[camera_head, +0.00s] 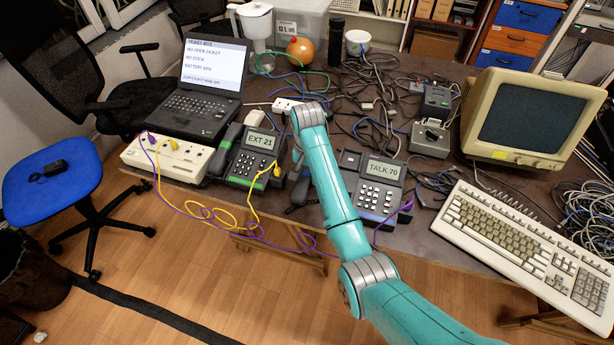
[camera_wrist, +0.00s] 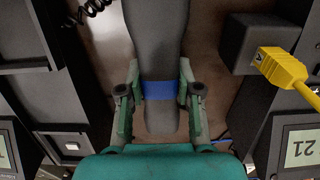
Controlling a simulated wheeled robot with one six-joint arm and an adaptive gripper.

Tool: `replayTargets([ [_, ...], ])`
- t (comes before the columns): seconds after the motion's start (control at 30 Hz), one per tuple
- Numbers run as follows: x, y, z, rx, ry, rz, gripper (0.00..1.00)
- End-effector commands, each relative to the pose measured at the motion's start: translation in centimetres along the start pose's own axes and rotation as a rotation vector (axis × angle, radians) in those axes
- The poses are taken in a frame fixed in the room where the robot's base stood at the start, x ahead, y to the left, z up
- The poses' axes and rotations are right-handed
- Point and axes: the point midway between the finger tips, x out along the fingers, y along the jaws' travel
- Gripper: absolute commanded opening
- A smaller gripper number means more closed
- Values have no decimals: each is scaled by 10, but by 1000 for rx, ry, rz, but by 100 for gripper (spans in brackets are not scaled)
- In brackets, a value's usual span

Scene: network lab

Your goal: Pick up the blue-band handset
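The blue-band handset (camera_wrist: 158,35) is a dark grey handset with a blue band (camera_wrist: 159,90) round it, seen upright in the wrist view. My gripper (camera_wrist: 160,90) has one green finger on each side of the handset at the band. The fingers are very close to its sides, but I cannot tell whether they press on it.
The EXT 21 phone (camera_head: 249,165) stands left of my arm and the TALK 70 phone (camera_head: 373,192) right of it. A yellow plug (camera_wrist: 285,74) is close on the right in the wrist view. Purple and yellow cables (camera_head: 205,212) hang over the table's front edge.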

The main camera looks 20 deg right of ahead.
Motion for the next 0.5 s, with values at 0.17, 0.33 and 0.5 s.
replayTargets([
  [0.17,0,0,0,0,0,0,0],
  [0.33,-2,0,-1,0,0,0,0],
  [0.5,-22,-1,-3,0,3,-2,0],
])
